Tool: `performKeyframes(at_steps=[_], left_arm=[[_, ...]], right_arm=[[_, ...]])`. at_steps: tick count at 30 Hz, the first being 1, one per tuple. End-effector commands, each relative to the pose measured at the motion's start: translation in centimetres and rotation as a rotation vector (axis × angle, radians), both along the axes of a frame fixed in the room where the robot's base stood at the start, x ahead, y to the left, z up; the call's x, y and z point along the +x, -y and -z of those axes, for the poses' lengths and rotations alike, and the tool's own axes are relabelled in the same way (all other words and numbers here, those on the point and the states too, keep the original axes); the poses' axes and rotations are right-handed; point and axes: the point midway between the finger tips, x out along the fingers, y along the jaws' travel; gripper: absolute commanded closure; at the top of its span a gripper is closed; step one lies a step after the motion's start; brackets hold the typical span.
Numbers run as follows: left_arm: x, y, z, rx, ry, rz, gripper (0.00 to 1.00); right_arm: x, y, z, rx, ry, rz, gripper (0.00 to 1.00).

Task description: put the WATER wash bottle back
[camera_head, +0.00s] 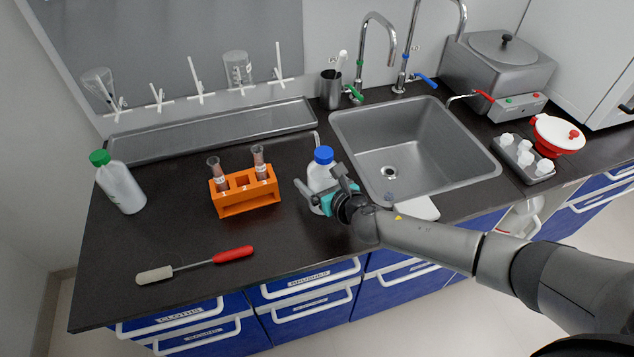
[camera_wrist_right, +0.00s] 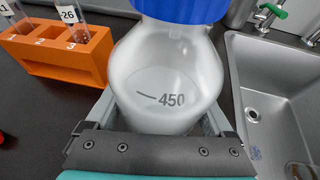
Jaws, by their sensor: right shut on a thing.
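A white translucent bottle with a blue cap (camera_head: 321,175) is upright at the left edge of the sink. It fills the middle of the right wrist view (camera_wrist_right: 168,85), where a "450" mark shows on its side; no WATER label is readable. My right gripper (camera_head: 326,196) is shut around its body. I cannot tell whether its base touches the counter. A second bottle with a green cap (camera_head: 120,187) stands at the far left of the counter; no label on it is readable. My left gripper is not in view.
An orange rack (camera_head: 245,199) with test tubes stands left of the held bottle. A red-handled brush (camera_head: 232,255) lies near the front edge. The sink (camera_head: 420,160) is to the right. A long metal tray (camera_head: 215,132) lies along the back wall beneath drying pegs.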

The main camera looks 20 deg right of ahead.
Motion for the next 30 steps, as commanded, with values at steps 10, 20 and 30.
performKeyframes(at_steps=[10,20,30], left_arm=[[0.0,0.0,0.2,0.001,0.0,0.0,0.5],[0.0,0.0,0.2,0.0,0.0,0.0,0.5],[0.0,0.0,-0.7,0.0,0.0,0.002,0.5]], right_arm=[[0.1,0.0,0.1,0.001,0.004,0.0,0.45],[0.0,0.0,0.2,0.0,0.001,0.0,0.0],[-1.6,0.5,-0.8,-0.001,-0.001,0.0,0.0]])
